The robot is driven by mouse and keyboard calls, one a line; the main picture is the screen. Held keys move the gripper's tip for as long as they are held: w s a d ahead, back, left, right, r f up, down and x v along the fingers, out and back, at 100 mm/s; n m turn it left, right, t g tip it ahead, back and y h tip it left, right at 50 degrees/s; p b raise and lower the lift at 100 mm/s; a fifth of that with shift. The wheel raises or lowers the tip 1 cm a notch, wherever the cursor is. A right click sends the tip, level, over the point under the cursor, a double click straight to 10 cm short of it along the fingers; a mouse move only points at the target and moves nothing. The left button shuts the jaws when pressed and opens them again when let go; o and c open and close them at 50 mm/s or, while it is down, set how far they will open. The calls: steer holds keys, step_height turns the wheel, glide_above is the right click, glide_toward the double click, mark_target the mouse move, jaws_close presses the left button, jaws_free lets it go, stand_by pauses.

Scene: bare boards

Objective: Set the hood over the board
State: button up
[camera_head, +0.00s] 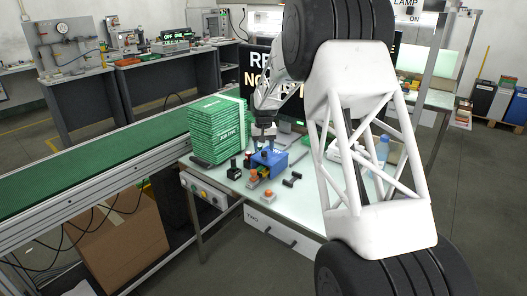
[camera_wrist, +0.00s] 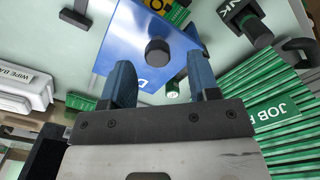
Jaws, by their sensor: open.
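The hood looks to be the blue box (camera_head: 268,163) with a black knob on top, standing on the pale table. In the wrist view the blue hood (camera_wrist: 120,40) fills the upper middle, with its round black knob (camera_wrist: 157,52) facing me. My gripper (camera_head: 264,139) is directly above it, pointing down. In the wrist view my gripper (camera_wrist: 161,66) has its two blue fingers apart, with the knob showing between their tips. I cannot tell whether the fingers are level with the knob. Green boards (camera_head: 217,125) are stacked left of the hood; any board under the hood is hidden.
A black block (camera_head: 234,171) and orange-topped buttons (camera_head: 253,178) stand close to the hood. Small black pieces (camera_head: 292,179) lie to its right. A blue bottle (camera_head: 382,149) stands farther right. A green conveyor (camera_head: 90,160) runs along the left. The table front is mostly clear.

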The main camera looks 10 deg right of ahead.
steer(key=shift+r, duration=2.65)
steer(key=shift+s+r, duration=0.4)
steer(key=shift+s, duration=0.05)
steer(key=s+d+r, duration=0.1)
steer(key=s+r, duration=0.4)
steer(key=s, duration=0.5)
steer(key=s+d+r+t, duration=0.1)
steer(key=s+r, duration=0.3)
steer(key=s, duration=0.5)
steer(key=s+d+r, duration=0.1)
steer(key=s+r, duration=0.4)
steer(key=s, duration=0.5)
steer(key=s+f, duration=0.2)
steer(key=s, duration=1.4)
steer(key=s+d+f+t, duration=0.1)
steer(key=s+f, duration=0.1)
steer(key=s, duration=1.5)
steer(key=shift+s+d+f+t, duration=0.2)
steer(key=shift+d+f+t, duration=0.05)
steer(key=shift+d+t, duration=0.05)
